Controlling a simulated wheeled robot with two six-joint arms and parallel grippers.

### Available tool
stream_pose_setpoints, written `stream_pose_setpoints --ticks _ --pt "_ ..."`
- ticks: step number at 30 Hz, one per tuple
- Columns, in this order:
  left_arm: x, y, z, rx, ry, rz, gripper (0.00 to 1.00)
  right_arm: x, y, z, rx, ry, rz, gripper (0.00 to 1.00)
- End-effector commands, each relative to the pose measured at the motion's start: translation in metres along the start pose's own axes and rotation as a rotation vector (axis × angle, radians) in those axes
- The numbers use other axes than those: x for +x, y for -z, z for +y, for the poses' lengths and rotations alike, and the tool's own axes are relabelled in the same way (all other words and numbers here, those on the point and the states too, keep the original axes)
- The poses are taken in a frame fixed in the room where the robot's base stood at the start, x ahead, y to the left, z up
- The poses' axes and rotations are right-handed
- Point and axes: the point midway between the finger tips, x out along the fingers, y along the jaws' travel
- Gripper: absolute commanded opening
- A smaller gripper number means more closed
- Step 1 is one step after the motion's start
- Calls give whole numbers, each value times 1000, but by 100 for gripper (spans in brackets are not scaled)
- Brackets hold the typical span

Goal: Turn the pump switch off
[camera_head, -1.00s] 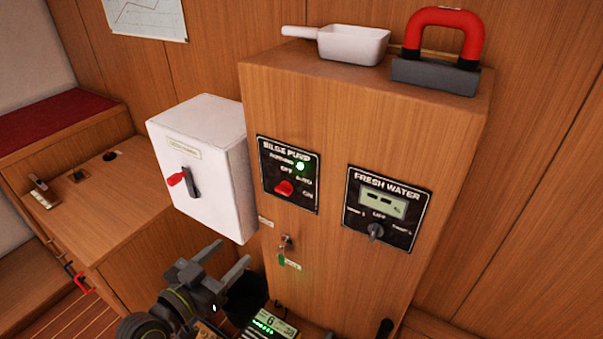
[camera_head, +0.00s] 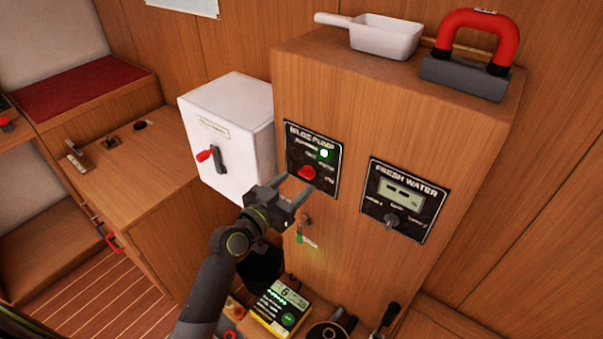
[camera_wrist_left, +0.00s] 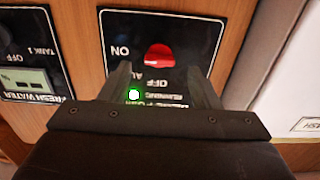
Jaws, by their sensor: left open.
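The black bilge pump panel (camera_head: 325,154) is on the front of the wooden cabinet, with a lit green lamp (camera_head: 323,153) and a red switch knob (camera_head: 307,172). In the left wrist view the panel (camera_wrist_left: 190,38) appears upside down, with the red knob (camera_wrist_left: 160,56) beyond the fingertips. My left gripper (camera_head: 296,192) is open and empty, just below and in front of the knob. In the left wrist view its two fingers (camera_wrist_left: 162,82) straddle the line to the knob, apart from it. The knob's exact pointing is hard to read. My right gripper is not in view.
A fresh water panel (camera_head: 404,202) is to the right, and a white box (camera_head: 229,130) with a red-handled switch stands left. A key with a green tag (camera_head: 301,237) hangs below the pump panel. A yellow-edged meter (camera_head: 279,309) lies low. A scoop (camera_head: 386,37) sits on the cabinet top.

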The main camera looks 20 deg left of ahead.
Motion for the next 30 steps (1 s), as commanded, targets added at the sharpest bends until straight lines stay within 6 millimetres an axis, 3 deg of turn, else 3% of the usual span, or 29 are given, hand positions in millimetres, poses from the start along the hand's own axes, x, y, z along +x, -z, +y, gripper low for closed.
stream_pose_setpoints --ticks 3,9,20,30 --pt "18 2 0 -1 0 1 56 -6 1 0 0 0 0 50" --pt "34 1 0 0 0 0 56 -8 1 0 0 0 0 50" --pt "37 0 0 0 0 1 56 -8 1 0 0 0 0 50" --pt "37 0 0 0 0 0 13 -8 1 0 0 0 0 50"
